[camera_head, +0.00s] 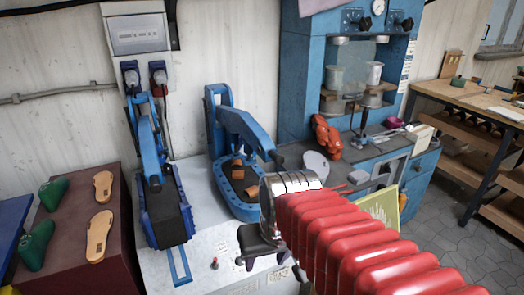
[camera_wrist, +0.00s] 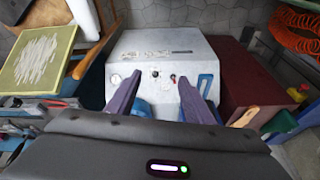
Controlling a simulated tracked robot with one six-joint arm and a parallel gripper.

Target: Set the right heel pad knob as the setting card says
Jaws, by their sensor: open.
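In the head view a blue machine (camera_head: 303,75) stands at the back right. Its upper panel has a left black knob (camera_head: 353,19) and a right black knob (camera_head: 405,23), with a round dial (camera_head: 378,7) between them. The knobs' exact settings are too small to read. A white printed strip (camera_head: 407,60), possibly the setting card, is on the machine's right side; its text is unreadable. My gripper (camera_head: 268,262) is open and empty, low in front of the white bench and well apart from these knobs. Its spread fingers (camera_wrist: 158,84) also show in the wrist view.
Two blue presses (camera_head: 155,185) (camera_head: 240,150) stand on the white bench (camera_head: 210,255). A brown block (camera_head: 70,245) with soles and green lasts is at left. A yellow-framed board (camera_head: 384,208) shows beside my red arm. A wooden workbench (camera_head: 465,98) is at right, with grey floor before it.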

